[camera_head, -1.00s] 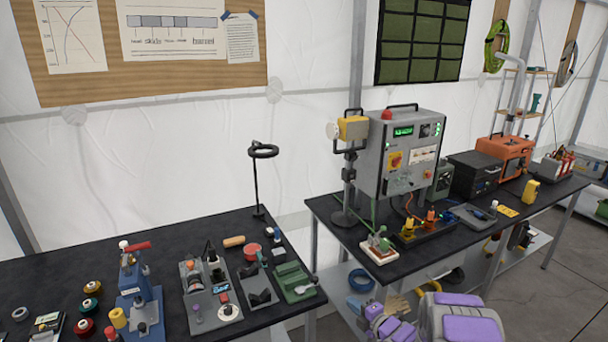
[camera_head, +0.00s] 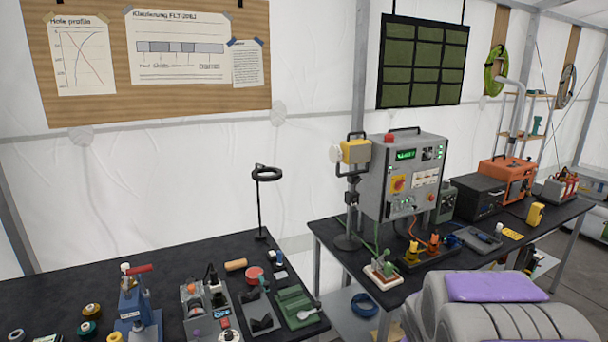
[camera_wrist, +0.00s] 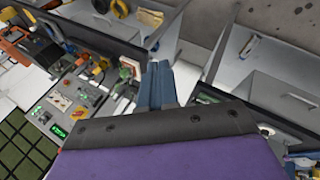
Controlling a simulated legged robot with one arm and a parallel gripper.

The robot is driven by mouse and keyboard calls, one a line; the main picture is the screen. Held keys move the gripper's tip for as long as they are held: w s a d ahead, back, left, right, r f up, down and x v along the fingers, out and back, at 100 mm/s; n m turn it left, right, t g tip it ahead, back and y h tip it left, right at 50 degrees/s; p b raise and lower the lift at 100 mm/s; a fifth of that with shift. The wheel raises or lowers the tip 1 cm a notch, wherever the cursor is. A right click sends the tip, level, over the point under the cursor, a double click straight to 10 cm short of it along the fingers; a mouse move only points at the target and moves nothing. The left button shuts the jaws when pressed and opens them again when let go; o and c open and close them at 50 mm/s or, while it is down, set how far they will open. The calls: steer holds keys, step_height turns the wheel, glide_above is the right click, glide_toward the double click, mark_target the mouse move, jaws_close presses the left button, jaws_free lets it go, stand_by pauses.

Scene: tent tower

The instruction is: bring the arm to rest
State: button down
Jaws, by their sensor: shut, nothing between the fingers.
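My gripper (camera_wrist: 158,84) shows in the wrist view as two blue-grey fingers lying side by side, shut, with nothing seen between them. A dark bracket and a purple cover of my wrist fill the lower part of that view. The wrist view is turned, with the benches and the grey control box (camera_wrist: 62,107) seen at a slant behind the fingers. In the head view my arm, grey with a purple panel, is at the lower right, in front of the right bench (camera_head: 335,238). The fingers cannot be seen in the head view.
The left bench (camera_head: 60,290) carries a blue press (camera_head: 133,305), a green tray (camera_head: 296,305) and small tools. The right bench holds the control box (camera_head: 405,175), a black case (camera_head: 478,198) and an orange case (camera_head: 507,177). Open floor (camera_head: 577,270) lies at far right.

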steer(key=s+a+r+m+g+y, duration=0.1)
steer(key=s+a+r+m+g, duration=0.1)
steer(key=s, duration=1)
steer(key=s+a+r+m+g+y, duration=0.1)
steer(key=s+a+r+m+g, duration=0.1)
steer(key=s+a, duration=0.4)
steer(key=s+a+r+m+g, duration=0.2)
steer(key=s+a+m+g, duration=0.1)
steer(key=s, duration=1.4)
steer(key=shift+s+a+m+g+y, duration=0.3)
steer(key=shift+a+m+g+y, duration=0.1)
steer(key=shift+a+m, duration=0.45)
